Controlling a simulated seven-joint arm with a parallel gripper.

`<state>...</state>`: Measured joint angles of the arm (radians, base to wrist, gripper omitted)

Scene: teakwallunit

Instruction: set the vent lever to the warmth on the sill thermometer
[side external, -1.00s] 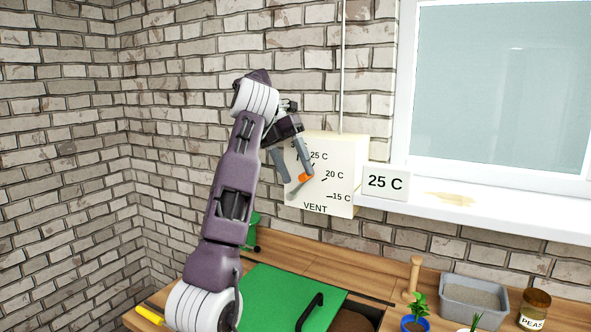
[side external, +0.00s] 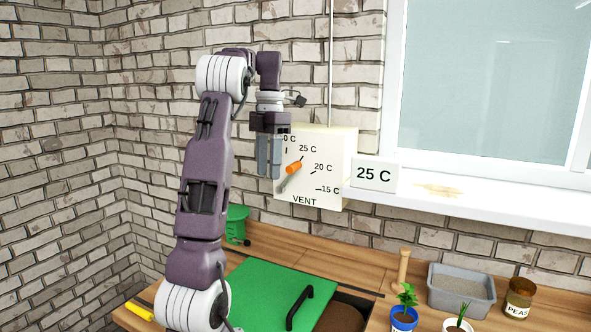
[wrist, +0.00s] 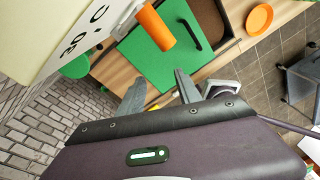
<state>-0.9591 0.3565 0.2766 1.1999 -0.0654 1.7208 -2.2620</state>
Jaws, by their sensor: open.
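The vent box (side external: 343,170) is a cream panel on the brick wall, marked from 15 C up to 30 C. Its lever has an orange grip (side external: 293,167) and slants up and right, roughly in line with the 25 C mark. The sill thermometer (side external: 374,174) is a white card reading 25 C. My gripper (side external: 269,177) is open and empty, fingers pointing down, left of the lever and apart from it. In the wrist view the orange grip (wrist: 155,28) stands beyond my open fingertips (wrist: 158,84), beside the panel's 30 C label.
Below lie a green board (side external: 262,296) with a black handle and a wooden counter (side external: 345,275). Potted plants (side external: 404,315), a grey tray (side external: 461,290) and a PEAS jar (side external: 518,298) are at right.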

